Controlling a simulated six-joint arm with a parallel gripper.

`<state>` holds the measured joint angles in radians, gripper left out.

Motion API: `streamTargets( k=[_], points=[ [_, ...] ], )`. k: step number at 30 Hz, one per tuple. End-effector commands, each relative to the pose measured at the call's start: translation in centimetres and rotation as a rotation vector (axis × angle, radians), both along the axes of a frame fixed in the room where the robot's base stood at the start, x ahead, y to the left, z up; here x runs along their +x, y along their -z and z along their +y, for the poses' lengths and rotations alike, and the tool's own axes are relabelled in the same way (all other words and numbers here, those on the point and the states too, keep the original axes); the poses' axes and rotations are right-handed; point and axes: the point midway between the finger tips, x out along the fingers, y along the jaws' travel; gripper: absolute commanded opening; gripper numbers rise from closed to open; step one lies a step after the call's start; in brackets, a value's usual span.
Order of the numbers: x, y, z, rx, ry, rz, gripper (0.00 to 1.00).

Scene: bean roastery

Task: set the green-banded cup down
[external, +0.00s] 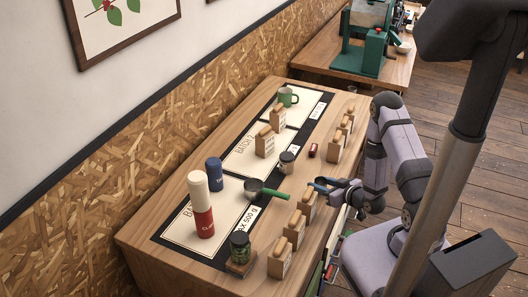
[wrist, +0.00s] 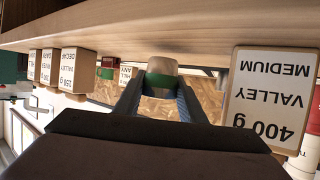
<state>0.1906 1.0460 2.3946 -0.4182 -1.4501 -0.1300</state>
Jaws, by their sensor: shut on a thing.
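The green-banded cup (wrist: 162,67) shows between my fingertips in the wrist view, pale with a green band. The wrist picture is upside down, so the tabletop lies along its top. My gripper (wrist: 161,88) is shut on the cup. In the external view my gripper (external: 318,184) is low at the right edge of the table, pointing left; I cannot make out the cup clearly there. Whether the cup's base touches the table cannot be told.
Labelled bags stand on both sides of my gripper, the closest (external: 308,201) nearer the camera.

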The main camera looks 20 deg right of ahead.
Motion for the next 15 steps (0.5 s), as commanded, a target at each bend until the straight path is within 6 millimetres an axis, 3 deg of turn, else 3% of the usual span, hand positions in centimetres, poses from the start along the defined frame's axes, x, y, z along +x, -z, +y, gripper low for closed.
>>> streamTargets(
  k=[15],
  points=[
    [0.0,-6.0,0.0,-0.001,-0.001,-0.003,0.12]
  ],
)
